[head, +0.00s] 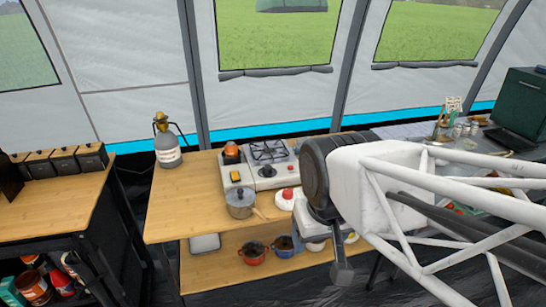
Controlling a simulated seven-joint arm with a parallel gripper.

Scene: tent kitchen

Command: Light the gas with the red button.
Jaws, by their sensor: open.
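The gas stove (235,172) stands at the back of the wooden table, with a dark grate over a burner and a dark round knob (267,171) on its front. No flame shows on the burner. A small red button-like top (287,193) sits on a white rounded body in front of the stove, near the table's right side. I cannot tell whether this is the task's red button. My gripper (342,270) hangs to the right of and nearer than the red top, apart from it. It is open; its fingers are seen poorly from the side.
A lidded pot (240,204) stands on the wooden table (190,212) in front of the stove. A grey gas bottle (167,146) stands at the back left. A red pot (251,254) is on the lower shelf. My arm hides the table's right end.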

